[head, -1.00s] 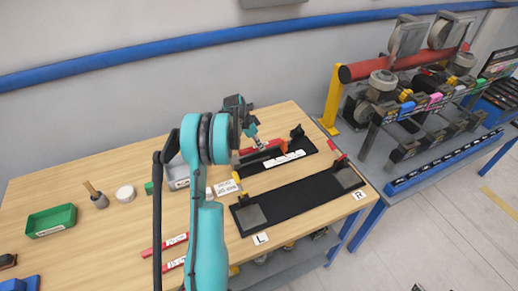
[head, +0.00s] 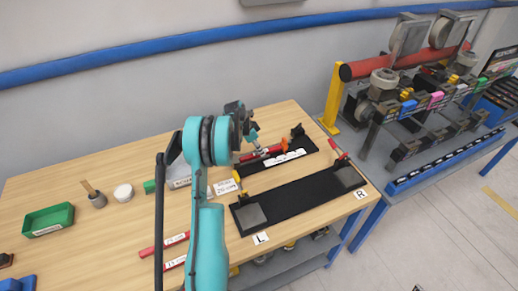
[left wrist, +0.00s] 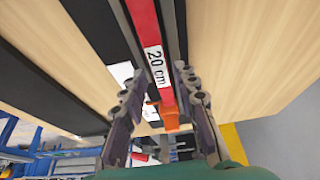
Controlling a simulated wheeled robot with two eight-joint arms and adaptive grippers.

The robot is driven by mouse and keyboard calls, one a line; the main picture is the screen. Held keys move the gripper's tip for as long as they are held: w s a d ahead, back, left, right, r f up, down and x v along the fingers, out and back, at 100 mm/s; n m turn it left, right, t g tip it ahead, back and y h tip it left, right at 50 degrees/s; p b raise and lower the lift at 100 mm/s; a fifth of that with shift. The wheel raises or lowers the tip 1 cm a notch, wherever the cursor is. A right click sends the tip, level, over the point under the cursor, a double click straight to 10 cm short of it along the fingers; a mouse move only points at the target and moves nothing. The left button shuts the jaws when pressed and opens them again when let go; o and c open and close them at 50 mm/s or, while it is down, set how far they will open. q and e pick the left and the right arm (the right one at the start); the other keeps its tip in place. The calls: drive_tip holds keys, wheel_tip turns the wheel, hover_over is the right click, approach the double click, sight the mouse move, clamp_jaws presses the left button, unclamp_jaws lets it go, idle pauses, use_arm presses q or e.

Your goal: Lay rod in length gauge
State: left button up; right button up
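A red rod with a white "20 cm" label (left wrist: 155,55) runs between the fingers of my left gripper (left wrist: 158,75) in the left wrist view. A gap shows on each side of it, so the gripper looks open around it. In the head view the red rod (head: 247,156) lies along the black length gauge (head: 262,166) at the back of the table. An orange piece (head: 284,145) is at its right end, also seen in the left wrist view (left wrist: 168,112). My left gripper (head: 259,149) is over the rod and partly hides it. My right gripper is out of view.
A long black fixture (head: 295,200) with grey end pads lies in front, between the L and R labels. Two red labelled rods (head: 176,240) (head: 175,262) lie left of it, beside my arm. A green tray (head: 48,220) stands far left. A machine rack (head: 400,105) is at right.

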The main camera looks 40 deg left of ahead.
use_arm(q)
drive_tip(key=shift+r, duration=0.1)
drive_tip(key=shift+r+p, duration=0.3)
drive_tip(key=shift+p, duration=0.05)
drive_tip(key=p+v, duration=0.2)
drive_tip(key=v, duration=1)
drive_tip(key=s+d+r+n+y, duration=0.15)
drive_tip(key=d+r, duration=0.35)
drive_tip(key=d, duration=0.5)
drive_tip(key=s+d+r+n, duration=0.1)
drive_tip(key=s+d+r, duration=0.3)
drive_tip(key=d, duration=0.5)
drive_tip(key=s+d+n+t, duration=0.3)
drive_tip(key=s+d, duration=1.3)
drive_tip(key=d, duration=0.1)
drive_tip(key=shift+s+f+y, duration=0.15)
drive_tip(key=shift+f+y, duration=0.2)
drive_tip(key=shift+f, duration=0.1)
